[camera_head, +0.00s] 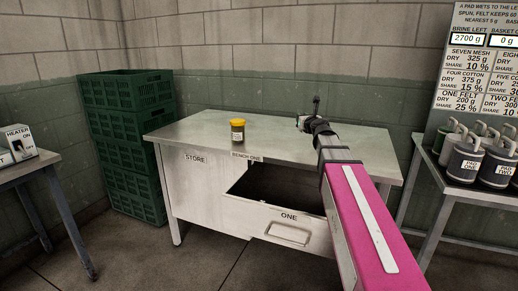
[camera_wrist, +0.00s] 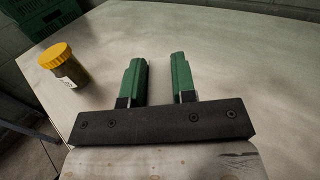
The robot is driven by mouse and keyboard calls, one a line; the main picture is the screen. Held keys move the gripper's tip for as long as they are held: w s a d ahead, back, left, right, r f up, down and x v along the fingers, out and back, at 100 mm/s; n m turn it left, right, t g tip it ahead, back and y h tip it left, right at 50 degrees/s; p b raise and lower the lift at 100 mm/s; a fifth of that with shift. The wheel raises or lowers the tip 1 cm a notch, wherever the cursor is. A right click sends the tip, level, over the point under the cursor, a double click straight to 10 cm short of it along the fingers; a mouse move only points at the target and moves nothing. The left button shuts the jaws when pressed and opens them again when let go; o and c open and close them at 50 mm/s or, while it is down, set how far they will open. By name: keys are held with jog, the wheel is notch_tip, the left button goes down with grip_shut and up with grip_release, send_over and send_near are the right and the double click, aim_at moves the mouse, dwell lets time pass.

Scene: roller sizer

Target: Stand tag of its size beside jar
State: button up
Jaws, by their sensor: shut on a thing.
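A jar (camera_head: 237,130) with a yellow lid and a dark olive body stands upright on bench one (camera_head: 270,140). Its label is too small to read. The jar also shows at the left of the wrist view (camera_wrist: 66,68). My gripper (camera_head: 312,112) is over the right part of the bench, to the right of the jar and apart from it. In the wrist view its green fingers (camera_wrist: 158,68) stand apart. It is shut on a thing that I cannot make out. No size tag is clearly visible.
The drawer marked ONE (camera_head: 288,228) is pulled out, its inside dark. Green crates (camera_head: 130,125) are stacked left of the bench. A heater (camera_head: 20,143) stands on the left table. Labelled dark canisters (camera_head: 465,163) and a size chart (camera_head: 480,65) are at right. The bench's middle is clear.

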jog(key=s+a+r+n+g+y, duration=0.1)
jog(key=s+a+n+g+y, duration=0.2)
jog(key=a, duration=0.6)
jog(key=s+a+r+n+g+y, duration=0.1)
jog(key=a+n+g+y, duration=0.35)
jog(key=a, duration=0.55)
jog(key=s+a+n+g+y, duration=0.2)
jog(key=a+n+g+y, duration=0.15)
jog(key=a, duration=0.55)
jog(key=shift+y, duration=0.4)
jog(key=shift+w+d+f, duration=1.3)
jog(key=shift+d+f, duration=0.1)
jog(key=shift+f, duration=0.35)
jog(key=shift+w+d+f, duration=1.3)
jog(key=shift+d+f, duration=0.15)
jog(key=shift+f, duration=0.35)
jog(key=shift+w+d+f, duration=1.3)
jog(key=shift+d+f, duration=0.1)
jog(key=shift+f, duration=0.35)
jog(key=shift+f, duration=0.15)
jog(key=o, duration=0.9)
jog(key=v, duration=1.2)
